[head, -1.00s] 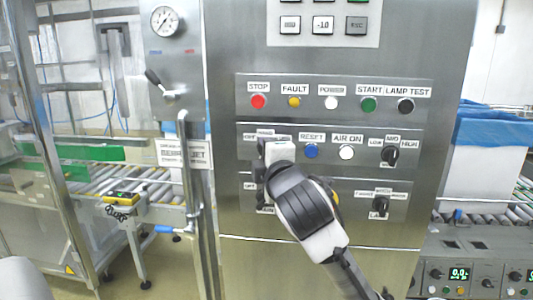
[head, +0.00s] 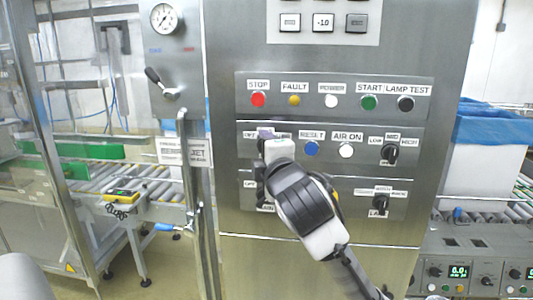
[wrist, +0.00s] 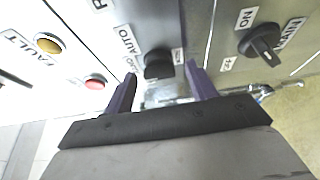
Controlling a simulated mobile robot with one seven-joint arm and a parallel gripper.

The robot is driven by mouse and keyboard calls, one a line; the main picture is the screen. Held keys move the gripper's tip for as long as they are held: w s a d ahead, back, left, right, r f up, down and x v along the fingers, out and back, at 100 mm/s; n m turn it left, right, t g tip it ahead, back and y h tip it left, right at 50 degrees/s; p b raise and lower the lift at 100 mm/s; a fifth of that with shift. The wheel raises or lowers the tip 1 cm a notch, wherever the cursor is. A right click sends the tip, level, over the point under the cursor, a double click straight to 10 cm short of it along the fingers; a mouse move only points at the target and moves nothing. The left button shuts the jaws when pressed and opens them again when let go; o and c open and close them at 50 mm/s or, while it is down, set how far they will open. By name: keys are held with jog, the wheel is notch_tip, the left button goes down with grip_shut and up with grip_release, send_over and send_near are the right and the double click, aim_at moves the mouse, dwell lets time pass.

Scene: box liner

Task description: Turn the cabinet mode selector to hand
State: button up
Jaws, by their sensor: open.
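The mode selector (wrist: 158,66) is a black knob on the steel cabinet panel, between my fingertips in the wrist view. A label reading AUTO (wrist: 125,38) is beside it, with a partly hidden label below that. My gripper (wrist: 160,72) is open, with one purple finger on each side of the knob. I cannot tell whether the fingers touch it or which way its pointer faces. In the head view my gripper (head: 267,144) is at the left end of the middle panel row and hides the selector.
A second black knob (wrist: 262,42), marked ON and MAIN, is close on the right in the wrist view. The head view shows the red STOP button (head: 258,100) above, the blue RESET button (head: 312,149) to the right, and a pipe (head: 190,170) left of the panel.

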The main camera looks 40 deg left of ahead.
jog(key=b+v, duration=0.3)
jog(key=v, duration=1)
jog(key=shift+s+d, duration=0.25)
jog(key=shift+d, duration=0.1)
